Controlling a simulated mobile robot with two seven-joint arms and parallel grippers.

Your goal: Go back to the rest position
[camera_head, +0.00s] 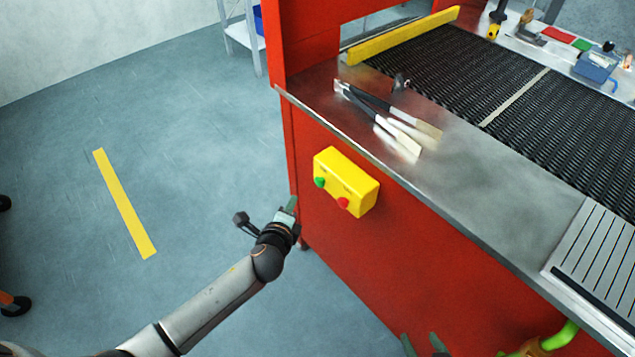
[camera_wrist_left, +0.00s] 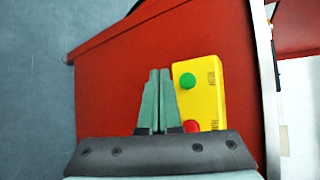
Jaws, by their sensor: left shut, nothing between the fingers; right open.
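My left gripper (camera_head: 291,204) is in front of the red machine side, left of and a little below the yellow control box (camera_head: 346,182). It is shut and empty. In the left wrist view its fingers (camera_wrist_left: 159,75) are side by side, just left of the control box (camera_wrist_left: 205,90) with its green and red buttons. I cannot tell whether they touch the box. My right gripper (camera_head: 423,341) shows only at the bottom edge, close to the red panel, with its two fingertips apart. Most of the right arm is out of view.
The red machine (camera_head: 400,280) has a metal top with a tong-like tool (camera_head: 385,115) on it. Behind is a dark mesh belt (camera_head: 470,75) with a yellow bar (camera_head: 405,36). A slatted grey tray (camera_head: 600,255) is at right. The floor (camera_head: 190,130) at left is mostly clear.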

